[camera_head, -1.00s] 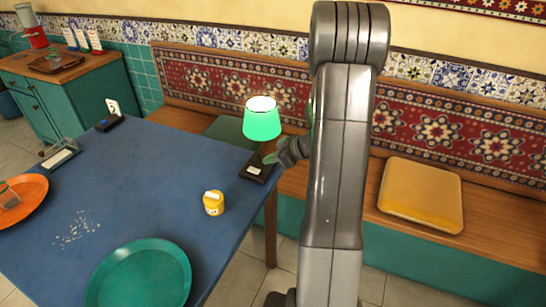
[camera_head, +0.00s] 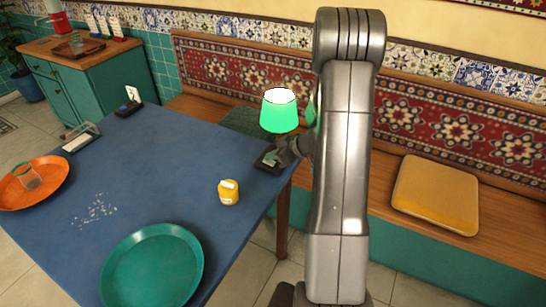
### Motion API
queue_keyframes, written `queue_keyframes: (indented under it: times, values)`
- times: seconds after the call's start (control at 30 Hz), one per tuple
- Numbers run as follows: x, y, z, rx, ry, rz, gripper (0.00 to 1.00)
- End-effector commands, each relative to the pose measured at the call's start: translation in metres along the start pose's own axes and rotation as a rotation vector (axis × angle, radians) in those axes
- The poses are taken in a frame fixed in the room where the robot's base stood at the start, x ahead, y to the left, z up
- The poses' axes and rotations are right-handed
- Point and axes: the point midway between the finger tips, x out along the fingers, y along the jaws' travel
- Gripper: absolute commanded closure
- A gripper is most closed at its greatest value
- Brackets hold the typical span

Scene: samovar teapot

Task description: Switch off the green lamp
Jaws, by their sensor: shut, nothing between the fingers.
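The green lamp (camera_head: 279,111) stands at the far right corner of the blue table, with a green shade, a bright white top and a dark base (camera_head: 262,167). Its shade looks lit. A small pale patch shows on the base. My gripper (camera_head: 274,158) is shut and empty, low over the lamp's base. It hides much of the stem and part of the base. I cannot tell whether it touches the base.
A yellow jar (camera_head: 228,193) stands in front of the lamp on the blue table (camera_head: 160,190). A teal tray (camera_head: 152,268), an orange plate (camera_head: 50,194) and pale crumbs lie farther left. A bench with a yellow cushion (camera_head: 436,192) is at right.

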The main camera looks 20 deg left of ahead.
Motion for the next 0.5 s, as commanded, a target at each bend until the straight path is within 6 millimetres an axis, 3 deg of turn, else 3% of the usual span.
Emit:
queue_keyframes:
  times: [0.13,0.5]
  values:
    - [0.0079,0.0002,0.0066,-0.003,0.000,0.000,1.00]
    - [0.0027,0.0001,0.0052,0.000,-0.002,0.000,1.00]
